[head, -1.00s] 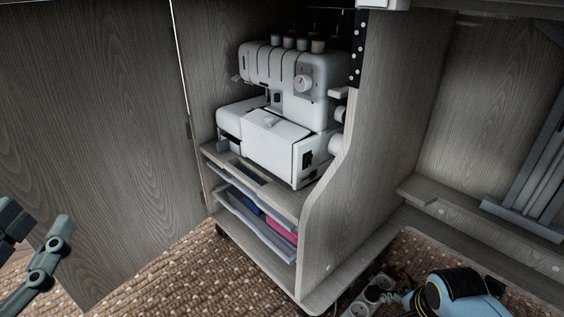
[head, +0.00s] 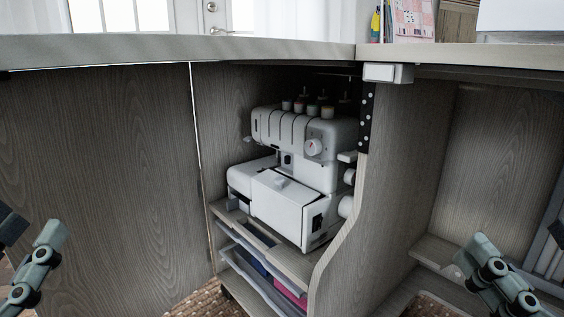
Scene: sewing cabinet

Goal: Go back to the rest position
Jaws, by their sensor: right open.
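My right gripper (head: 515,236) is at the lower right, in front of the cabinet's right bay. One jointed grey-green finger shows well; the other is a dark piece at the picture's edge. The fingers are apart, with nothing seen between them. My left gripper (head: 27,226) is at the lower left, in front of the wood panel, partly cut off by the picture's edge. Its visible fingers are apart and nothing shows between them.
A white serger (head: 285,200) stands in the open middle bay, above drawers (head: 255,275) with blue and pink contents. The tabletop edge (head: 160,49) crosses above. A wood side panel (head: 385,190) divides the bays. Both grippers appear clear of the serger.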

